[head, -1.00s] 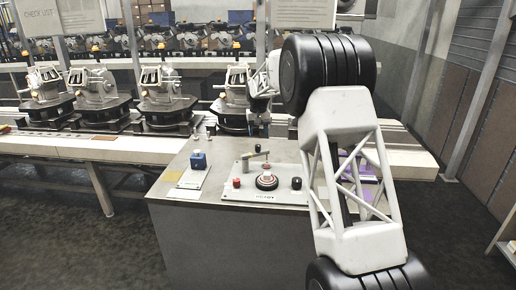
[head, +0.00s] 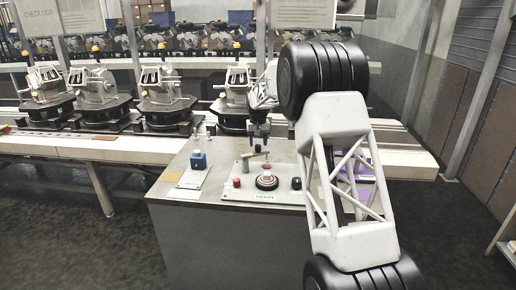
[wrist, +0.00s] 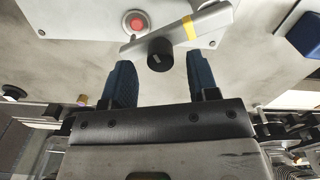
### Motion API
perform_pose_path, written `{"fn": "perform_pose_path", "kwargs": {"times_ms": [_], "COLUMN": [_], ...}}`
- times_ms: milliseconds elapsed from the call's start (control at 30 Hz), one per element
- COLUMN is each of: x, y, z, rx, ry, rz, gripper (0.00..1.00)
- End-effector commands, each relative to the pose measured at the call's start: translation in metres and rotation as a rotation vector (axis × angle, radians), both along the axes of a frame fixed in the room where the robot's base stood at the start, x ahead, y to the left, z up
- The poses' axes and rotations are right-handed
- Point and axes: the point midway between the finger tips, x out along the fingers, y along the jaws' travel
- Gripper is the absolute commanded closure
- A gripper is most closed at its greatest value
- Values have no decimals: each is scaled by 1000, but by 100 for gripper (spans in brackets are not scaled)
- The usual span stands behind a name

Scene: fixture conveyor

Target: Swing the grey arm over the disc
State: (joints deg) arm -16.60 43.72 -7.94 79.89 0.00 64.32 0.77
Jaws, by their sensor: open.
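The whole disc does not show there.
The panel has a red knob (head: 237,183) at left and a black knob (head: 296,183) at right. A blue block (head: 198,160) sits on a plate to the left. Behind, a conveyor (head: 80,148) carries several machine fixtures. My forearm covers the cabinet's right side.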

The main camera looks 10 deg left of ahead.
Motion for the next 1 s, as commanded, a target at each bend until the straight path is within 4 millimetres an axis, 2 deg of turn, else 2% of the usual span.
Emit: {"fn": "perform_pose_path", "kwargs": {"times_ms": [100, 300, 667, 1000], "x": [0, 0, 0, 0], "y": [0, 0, 0, 0], "z": [-14, -27, -30, -30], "rx": [-1, 0, 0, 0], "ry": [2, 0, 0, 0], "rz": [0, 0, 0, 0], "gripper": [46, 46, 46, 98]}}
